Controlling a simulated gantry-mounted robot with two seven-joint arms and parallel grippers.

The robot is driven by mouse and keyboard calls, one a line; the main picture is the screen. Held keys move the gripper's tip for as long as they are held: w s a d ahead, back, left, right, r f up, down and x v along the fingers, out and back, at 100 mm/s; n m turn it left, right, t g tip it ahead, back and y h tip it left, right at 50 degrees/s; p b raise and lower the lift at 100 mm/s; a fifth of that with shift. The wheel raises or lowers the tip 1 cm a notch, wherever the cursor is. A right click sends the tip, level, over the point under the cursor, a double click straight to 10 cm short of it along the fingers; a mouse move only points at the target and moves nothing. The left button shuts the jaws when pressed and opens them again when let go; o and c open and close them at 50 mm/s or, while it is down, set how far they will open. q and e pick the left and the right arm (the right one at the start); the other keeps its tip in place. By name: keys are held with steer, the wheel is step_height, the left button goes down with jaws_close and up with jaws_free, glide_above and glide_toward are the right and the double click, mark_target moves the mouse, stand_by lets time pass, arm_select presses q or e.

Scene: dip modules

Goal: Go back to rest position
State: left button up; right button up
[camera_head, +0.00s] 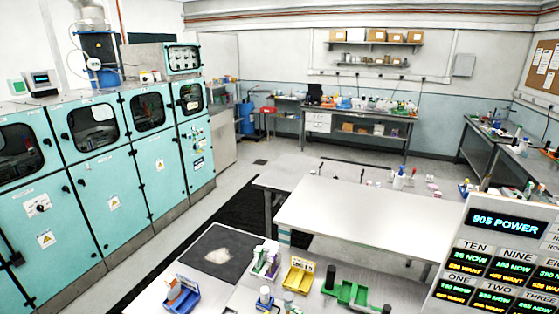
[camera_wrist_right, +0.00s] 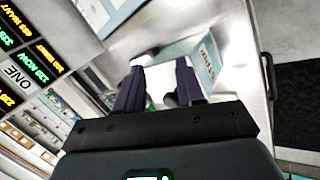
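My right gripper (camera_wrist_right: 160,66) shows in the right wrist view with two dark fingers standing apart. It is open, and I see nothing held between the fingertips. A pale, box-like thing with blue lettering (camera_wrist_right: 207,62) is just beyond the right-hand finger. A little green shows between the fingers, too small to identify. Neither of my grippers shows in the head view, and my left gripper is in no frame.
In the head view a display panel (camera_head: 492,262) fills the lower right. Small racks, a yellow bin (camera_head: 299,276) and a green holder (camera_head: 350,292) stand along the bottom. The white table (camera_head: 360,215) is largely bare. Teal cabinets (camera_head: 110,195) line the left.

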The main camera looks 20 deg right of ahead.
steer(key=s+a+r+m+y, duration=0.1)
steer(key=s+a+m+y, duration=0.2)
steer(key=a, duration=0.6)
steer(key=s+a+r+y, duration=0.1)
steer(key=s+a+y, duration=0.3)
steer(key=a, duration=0.5)
step_height(320, 180, up, 9)
steer(key=s+h+p, duration=0.1)
steer(key=p, duration=0.8)
steer(key=shift+s+a+p, duration=0.15)
steer(key=shift+s+p, duration=0.05)
steer(key=shift+p, duration=0.1)
